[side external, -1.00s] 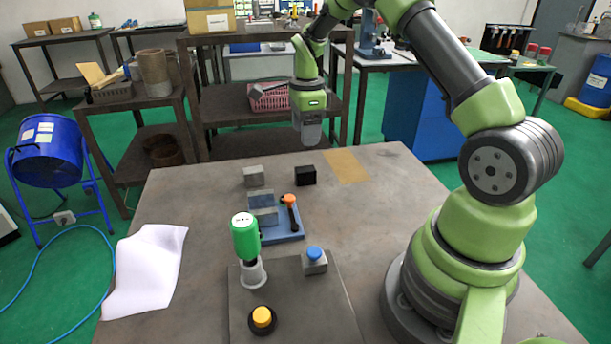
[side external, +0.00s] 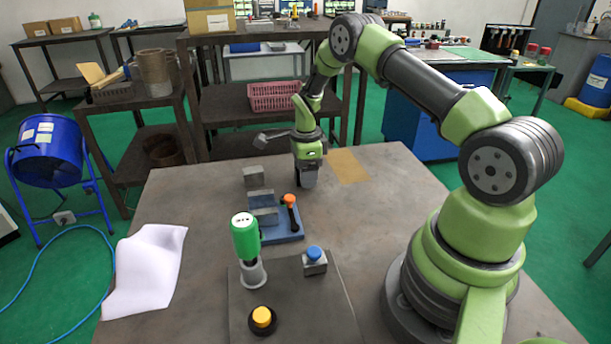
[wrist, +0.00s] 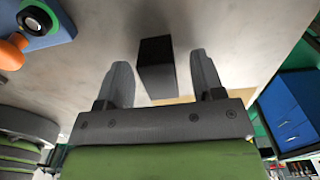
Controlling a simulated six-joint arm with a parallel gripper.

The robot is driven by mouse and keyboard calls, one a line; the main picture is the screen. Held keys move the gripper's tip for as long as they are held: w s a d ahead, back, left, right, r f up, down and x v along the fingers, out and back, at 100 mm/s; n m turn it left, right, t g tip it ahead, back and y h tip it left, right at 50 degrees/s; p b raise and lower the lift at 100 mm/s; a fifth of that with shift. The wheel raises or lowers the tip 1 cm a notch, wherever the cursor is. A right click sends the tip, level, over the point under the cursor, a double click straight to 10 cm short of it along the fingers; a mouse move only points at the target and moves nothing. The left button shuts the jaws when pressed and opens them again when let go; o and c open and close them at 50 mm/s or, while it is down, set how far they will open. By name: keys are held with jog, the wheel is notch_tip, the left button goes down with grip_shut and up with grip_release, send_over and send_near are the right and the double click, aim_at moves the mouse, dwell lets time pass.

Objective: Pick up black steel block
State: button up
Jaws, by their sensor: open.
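The black steel block (wrist: 156,66) shows in the wrist view on the table, between the two fingers of my gripper (wrist: 162,72). The fingers stand apart, one on each side of the block, with a visible gap on both sides. In the side external view my gripper (side external: 307,180) points down close to the table at the block's spot and hides the block. I cannot tell how far the fingertips are above the table.
A grey block (side external: 254,176) stands just left of my gripper. Nearer is a blue fixture (side external: 287,232) with an orange-knobbed lever (side external: 289,200). A green-topped tool (side external: 245,238), a blue button box (side external: 314,261) and a yellow button (side external: 262,317) stand at the front.

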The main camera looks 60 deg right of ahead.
grip_shut()
jog(key=shift+r, duration=0.1)
